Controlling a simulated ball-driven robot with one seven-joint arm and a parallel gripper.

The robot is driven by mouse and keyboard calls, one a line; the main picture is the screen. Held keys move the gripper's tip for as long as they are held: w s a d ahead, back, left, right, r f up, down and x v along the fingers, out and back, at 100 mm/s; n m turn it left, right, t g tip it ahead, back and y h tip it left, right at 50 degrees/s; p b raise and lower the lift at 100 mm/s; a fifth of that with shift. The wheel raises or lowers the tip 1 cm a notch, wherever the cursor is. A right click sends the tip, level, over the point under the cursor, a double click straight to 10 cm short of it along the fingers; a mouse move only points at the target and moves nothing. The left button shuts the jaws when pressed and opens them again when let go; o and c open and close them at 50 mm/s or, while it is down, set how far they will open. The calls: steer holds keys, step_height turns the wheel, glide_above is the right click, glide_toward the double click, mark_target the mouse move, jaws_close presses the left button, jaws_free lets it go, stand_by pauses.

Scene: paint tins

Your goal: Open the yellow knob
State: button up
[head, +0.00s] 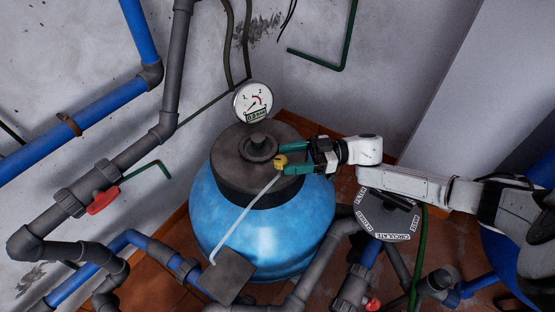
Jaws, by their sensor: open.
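The yellow knob (281,161) is small and sits on the right side of the dark grey lid (230,165) of a blue tank (262,238). A thin pale tube (243,218) runs from near the knob down to a grey box (227,276) at the tank's lower front. My gripper (287,158) comes in from the right with green fingers. It is open, with one finger behind the knob and one in front. The knob shows at the fingertips; I cannot tell whether either finger touches it.
A round gauge (253,101) stands behind the lid. A grey valve head (387,215) with lettering is below my arm. Blue and grey pipes with a red handle (103,200) fill the left side. A green bent rod (343,45) is on the back wall.

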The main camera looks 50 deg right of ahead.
steer(key=v, duration=0.5)
steer(key=shift+s+d, duration=0.25)
steer(key=shift+s, duration=0.05)
stand_by(0.4)
